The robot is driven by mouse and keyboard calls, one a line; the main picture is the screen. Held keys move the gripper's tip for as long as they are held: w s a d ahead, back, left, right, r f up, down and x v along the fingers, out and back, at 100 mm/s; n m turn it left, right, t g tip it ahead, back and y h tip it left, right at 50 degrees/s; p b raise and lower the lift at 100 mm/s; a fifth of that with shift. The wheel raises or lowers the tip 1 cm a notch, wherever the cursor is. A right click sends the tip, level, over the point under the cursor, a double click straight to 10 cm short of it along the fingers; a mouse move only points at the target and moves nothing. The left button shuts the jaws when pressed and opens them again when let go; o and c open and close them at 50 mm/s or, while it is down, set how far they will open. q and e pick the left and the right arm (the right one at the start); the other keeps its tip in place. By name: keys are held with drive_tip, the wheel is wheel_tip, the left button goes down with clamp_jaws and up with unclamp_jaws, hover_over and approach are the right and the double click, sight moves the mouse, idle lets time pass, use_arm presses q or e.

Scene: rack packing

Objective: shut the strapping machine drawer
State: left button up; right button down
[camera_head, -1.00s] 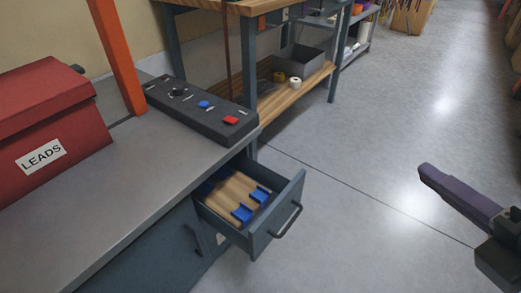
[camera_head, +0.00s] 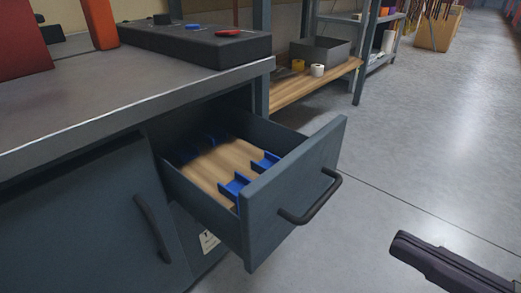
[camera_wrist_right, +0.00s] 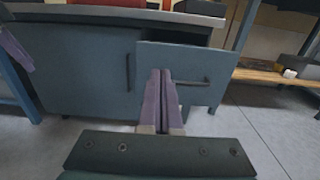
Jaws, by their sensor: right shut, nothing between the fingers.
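The strapping machine drawer (camera_head: 293,198) is pulled out of the grey-blue cabinet, with blue dividers on its wooden bottom. Its dark bar handle (camera_head: 312,200) is on the front panel. In the right wrist view the drawer front (camera_wrist_right: 210,62) faces me, behind my fingers. My right gripper (camera_head: 402,243) is shut and empty, to the right of the drawer and apart from it in the head view. Its purple fingers (camera_wrist_right: 160,72) point at the drawer front in the wrist view. A purple finger of what looks like my left gripper (camera_wrist_right: 14,48) shows at the wrist view's left edge.
A cabinet door (camera_head: 95,220) with a handle is left of the drawer. A dark control box (camera_head: 195,42) stands on the worktop (camera_head: 90,90). A wooden shelf (camera_head: 290,90) with a grey bin (camera_head: 320,52) is behind. The floor (camera_head: 430,150) at right is clear.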

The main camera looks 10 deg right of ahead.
sight(278, 177)
drive_tip(key=b+x, duration=0.3)
drive_tip(key=x, duration=1)
drive_tip(key=shift+s, duration=0.15)
use_arm(q)
drive_tip(key=shift+s+f, duration=0.1)
drive_tip(key=shift+f, duration=1.5)
use_arm(e)
drive_tip(key=shift+w+a, duration=0.3)
drive_tip(key=shift+w, duration=0.1)
use_arm(q)
drive_tip(key=shift+a, duration=0.1)
